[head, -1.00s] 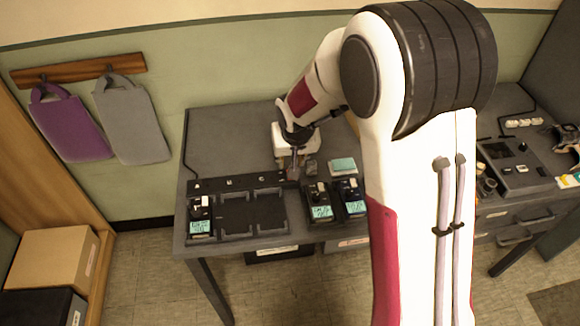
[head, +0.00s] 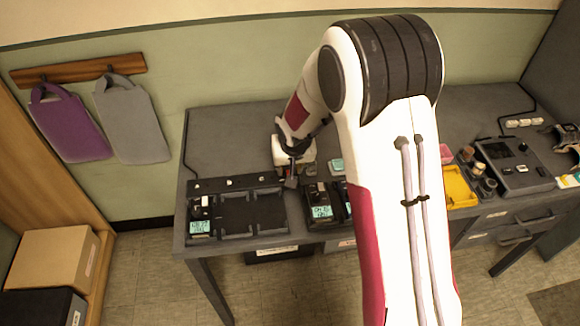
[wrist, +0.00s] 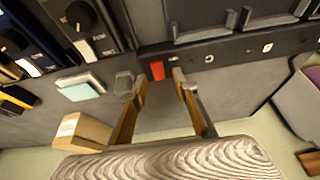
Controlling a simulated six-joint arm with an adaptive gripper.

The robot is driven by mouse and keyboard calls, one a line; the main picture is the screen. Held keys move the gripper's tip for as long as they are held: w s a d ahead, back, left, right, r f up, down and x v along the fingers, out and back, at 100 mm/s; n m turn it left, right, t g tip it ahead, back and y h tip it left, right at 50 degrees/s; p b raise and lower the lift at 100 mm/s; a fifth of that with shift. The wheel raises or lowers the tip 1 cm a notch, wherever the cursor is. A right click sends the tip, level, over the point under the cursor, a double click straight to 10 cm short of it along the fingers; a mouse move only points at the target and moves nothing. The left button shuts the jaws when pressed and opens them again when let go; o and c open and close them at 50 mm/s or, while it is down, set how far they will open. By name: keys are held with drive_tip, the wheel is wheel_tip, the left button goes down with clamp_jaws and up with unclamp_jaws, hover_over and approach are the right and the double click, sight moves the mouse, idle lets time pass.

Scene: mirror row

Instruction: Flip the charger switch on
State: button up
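The charger (head: 240,184) is a dark strip with bays on the left part of the table; it also shows upside down along the top of the wrist view (wrist: 225,53). A red switch (wrist: 157,70) sits near its end in the wrist view. My gripper (wrist: 153,84) is open, with a gap between its fingertips. The switch shows just beyond that gap, a little nearer the left finger; contact cannot be told. In the head view my gripper (head: 291,182) is at the charger's right end and hides the switch. The switch's position is unclear.
A handheld device (head: 200,214) stands in the left bay; the other bays look empty. Another device (head: 320,205) stands right of the charger, with one partly hidden by my arm. A teal-topped block (wrist: 79,87) and a cardboard-coloured box (wrist: 82,131) lie near my gripper. A yellow tray (head: 460,188) is farther right.

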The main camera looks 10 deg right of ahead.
clamp_jaws()
drive_tip(key=shift+w+d+g, duration=0.1)
drive_tip(key=shift+w+g, duration=0.1)
drive_tip(key=shift+g, duration=0.2)
drive_tip(key=shift+w+f+g, duration=0.15)
drive_tip(key=shift+w+g, duration=0.1)
drive_tip(key=shift+g, duration=1.05)
unclamp_jaws()
